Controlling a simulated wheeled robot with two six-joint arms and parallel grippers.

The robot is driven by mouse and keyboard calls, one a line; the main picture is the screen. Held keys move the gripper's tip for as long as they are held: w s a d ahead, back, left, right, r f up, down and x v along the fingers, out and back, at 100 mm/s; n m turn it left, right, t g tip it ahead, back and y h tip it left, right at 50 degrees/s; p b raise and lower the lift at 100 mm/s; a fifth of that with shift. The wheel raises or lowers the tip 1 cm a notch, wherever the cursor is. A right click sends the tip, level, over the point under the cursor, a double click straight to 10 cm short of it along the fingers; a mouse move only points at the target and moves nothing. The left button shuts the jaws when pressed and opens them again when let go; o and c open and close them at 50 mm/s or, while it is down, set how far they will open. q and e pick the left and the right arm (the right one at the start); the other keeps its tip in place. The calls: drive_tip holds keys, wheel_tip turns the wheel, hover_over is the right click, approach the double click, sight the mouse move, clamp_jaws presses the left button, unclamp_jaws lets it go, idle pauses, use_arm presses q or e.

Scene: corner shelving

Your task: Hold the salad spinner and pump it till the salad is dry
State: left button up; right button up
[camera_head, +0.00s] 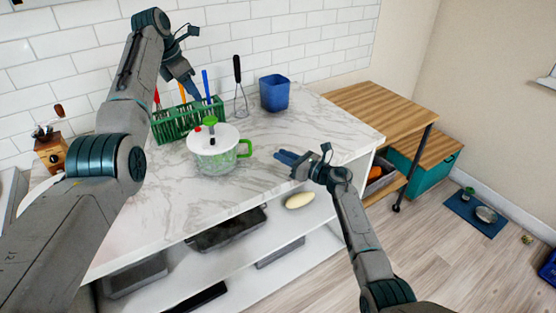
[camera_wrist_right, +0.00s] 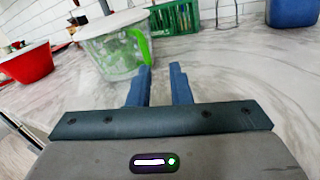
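The salad spinner (camera_head: 212,162) stands upright on the marble counter (camera_head: 270,135). It has a clear bowl, a white lid, a green pump knob (camera_head: 210,121) on top and a green side handle (camera_head: 245,149). My left gripper (camera_head: 193,92) is raised behind the spinner, near the green rack, apart from the knob; its finger gap is not clear. My right gripper (camera_head: 287,157) is open and empty at the counter's front edge, right of the handle. In the right wrist view its fingers (camera_wrist_right: 161,68) point toward the spinner (camera_wrist_right: 112,57) and its handle (camera_wrist_right: 139,42).
A green rack (camera_head: 170,129) with utensils stands behind the spinner. A whisk (camera_head: 240,92) and a blue container (camera_head: 273,93) are to its right. A red bowl (camera_wrist_right: 28,65) shows in the wrist view. Clear counter lies between spinner and right gripper.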

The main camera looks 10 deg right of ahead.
sight(251, 154)
drive_tip(key=shift+s+a+f+n+g, duration=0.1)
drive_tip(key=shift+s+a+n+g, duration=0.1)
drive_tip(key=shift+a+n, duration=0.35)
drive_tip(key=shift+s+a+f+n+g, duration=0.1)
drive_tip(key=shift+s+a+n+g, duration=0.1)
drive_tip(key=shift+a+n, duration=0.3)
drive_tip(key=shift+w+a+n+y, duration=0.1)
drive_tip(key=shift+a+n+y, duration=0.15)
drive_tip(key=shift+y, duration=0.05)
drive_tip(key=x, duration=1)
drive_tip(key=shift+w+a+f, duration=0.1)
drive_tip(key=shift+f, duration=0.05)
clamp_jaws()
drive_tip(key=shift+o, duration=1.2)
unclamp_jaws()
